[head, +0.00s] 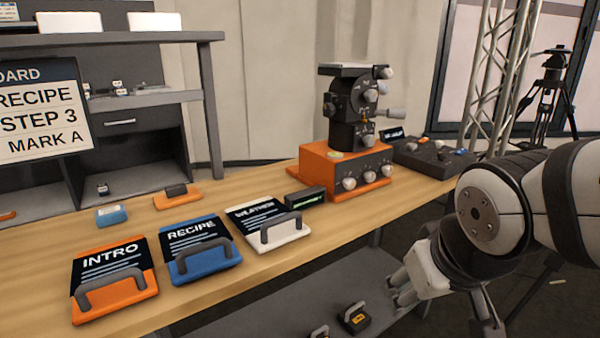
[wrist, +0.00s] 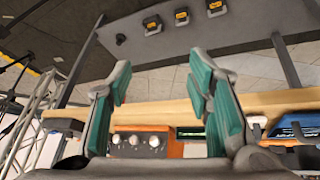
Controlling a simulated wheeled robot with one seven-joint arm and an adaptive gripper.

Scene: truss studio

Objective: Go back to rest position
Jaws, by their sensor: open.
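My gripper (head: 405,285) hangs in front of the table's front edge at the lower right of the head view, below the tabletop. In the wrist view my gripper (wrist: 160,88) has its two teal-padded fingers spread well apart with nothing between them. Beyond the fingers, the wrist view shows the wooden tabletop edge (wrist: 165,112) and part of an orange box with knobs (wrist: 135,141). My gripper touches nothing that I can see.
The wooden table (head: 260,262) carries the INTRO card (head: 112,282), the RECIPE card (head: 200,248), the WEATHER card (head: 270,222) and the orange device (head: 345,168). A lower grey shelf (head: 270,305) holds small dark items. A truss (head: 500,75) and tripod (head: 550,85) stand behind.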

